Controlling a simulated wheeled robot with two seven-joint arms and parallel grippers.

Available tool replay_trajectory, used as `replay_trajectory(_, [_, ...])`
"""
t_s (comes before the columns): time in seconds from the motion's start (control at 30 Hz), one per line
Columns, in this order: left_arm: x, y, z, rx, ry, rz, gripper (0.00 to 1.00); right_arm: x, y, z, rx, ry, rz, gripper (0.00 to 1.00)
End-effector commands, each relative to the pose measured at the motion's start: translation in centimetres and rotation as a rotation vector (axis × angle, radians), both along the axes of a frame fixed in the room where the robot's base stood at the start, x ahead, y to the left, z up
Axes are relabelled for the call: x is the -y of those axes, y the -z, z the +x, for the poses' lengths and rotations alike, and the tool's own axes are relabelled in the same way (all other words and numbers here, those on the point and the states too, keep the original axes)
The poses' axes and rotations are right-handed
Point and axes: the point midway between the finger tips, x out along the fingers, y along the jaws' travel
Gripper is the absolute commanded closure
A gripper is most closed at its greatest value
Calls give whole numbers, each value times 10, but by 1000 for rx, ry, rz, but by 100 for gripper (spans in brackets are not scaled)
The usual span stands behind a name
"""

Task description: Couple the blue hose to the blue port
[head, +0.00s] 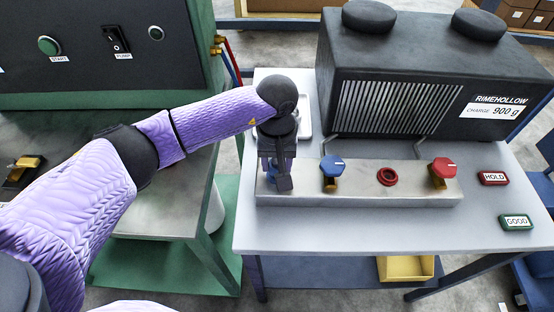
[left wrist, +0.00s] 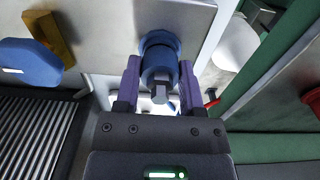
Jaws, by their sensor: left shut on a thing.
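My left gripper (head: 280,178) points down at the left end of the pale manifold block (head: 360,188). In the left wrist view its two purple fingers (left wrist: 158,82) are shut on a blue coupling (left wrist: 160,70) with a grey metal end, which I take to be the blue hose's end. The coupling is in line with the blue port (left wrist: 158,40), a blue ring on the block's face. They look close together or touching; I cannot tell if the coupling is seated. In the head view the gripper mostly hides both. The hose's length is not clearly visible. My right gripper is out of view.
On the block are a blue-knobbed valve (head: 332,166), an empty red port (head: 388,176) and a red-knobbed valve (head: 444,168). A dark cooling unit (head: 415,85) stands behind. HOLD (head: 493,178) and GOOD (head: 515,222) buttons are at right. A green machine (head: 120,60) stands left.

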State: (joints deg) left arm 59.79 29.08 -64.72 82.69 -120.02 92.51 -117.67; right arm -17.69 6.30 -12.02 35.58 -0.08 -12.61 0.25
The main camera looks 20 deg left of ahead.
Motion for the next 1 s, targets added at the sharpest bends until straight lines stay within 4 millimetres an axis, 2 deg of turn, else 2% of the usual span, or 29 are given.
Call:
replay_trajectory(0.17, [0, 4, 0, 0, 0, 0, 100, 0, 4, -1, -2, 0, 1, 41])
replay_trajectory(0.2, [0, 5, 0, 0, 0, 0, 48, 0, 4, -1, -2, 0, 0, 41])
replay_trajectory(0.4, [0, 4, 0, 0, 0, 0, 9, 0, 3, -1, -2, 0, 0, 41])
replay_trajectory(0.73, [0, 4, 0, 0, 0, 0, 9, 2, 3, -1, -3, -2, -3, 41])
replay_trajectory(0.87, [0, -26, 1, 5, 1, 0, 9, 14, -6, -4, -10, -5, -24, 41])
replay_trajectory(1.0, [0, -58, 1, 5, -1, 0, 9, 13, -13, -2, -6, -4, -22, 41])
